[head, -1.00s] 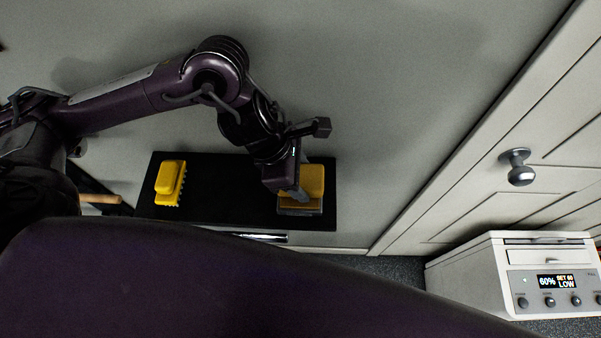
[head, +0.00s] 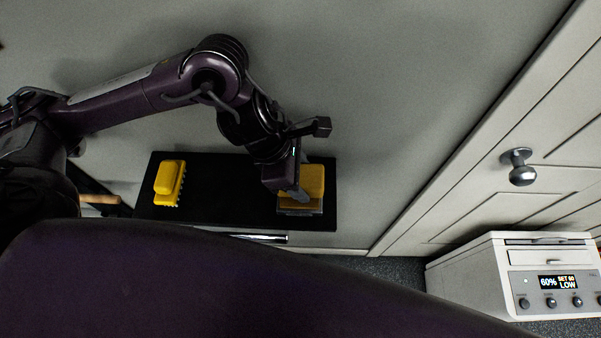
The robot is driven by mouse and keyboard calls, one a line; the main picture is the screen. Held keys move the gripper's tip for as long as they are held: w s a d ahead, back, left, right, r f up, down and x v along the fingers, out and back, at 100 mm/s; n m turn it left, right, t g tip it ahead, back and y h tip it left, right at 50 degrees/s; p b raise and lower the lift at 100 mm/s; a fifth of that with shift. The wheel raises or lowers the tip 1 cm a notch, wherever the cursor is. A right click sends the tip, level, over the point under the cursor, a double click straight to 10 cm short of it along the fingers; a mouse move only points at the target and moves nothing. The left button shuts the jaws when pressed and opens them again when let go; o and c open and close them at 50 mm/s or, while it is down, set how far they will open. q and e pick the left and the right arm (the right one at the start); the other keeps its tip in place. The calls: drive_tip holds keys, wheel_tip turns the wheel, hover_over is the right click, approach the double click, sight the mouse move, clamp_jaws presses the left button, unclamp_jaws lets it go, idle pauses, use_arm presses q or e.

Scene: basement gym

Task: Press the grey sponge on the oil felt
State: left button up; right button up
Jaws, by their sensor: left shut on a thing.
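The orange-yellow oil felt (head: 315,178) lies in a shallow grey tray at the right end of a black board. My left gripper (head: 297,188) points down over the left part of the felt. It is shut on a small grey piece, the grey sponge (head: 302,195), which shows at its tips against the felt. The gripper hides much of the sponge, and I cannot tell how firmly the two touch. My right gripper is not in view.
A yellow brush-like block (head: 169,183) with a toothed edge sits at the left end of the black board (head: 230,190). A white cabinet door with a round knob (head: 520,168) and a white appliance with a display (head: 520,277) stand at the right.

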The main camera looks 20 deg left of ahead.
use_arm(q)
drive_tip(key=shift+s, duration=0.1)
drive_tip(key=shift+r+p, duration=2.55)
drive_tip(key=shift+r, duration=1)
drive_tip(key=shift+f, duration=0.1)
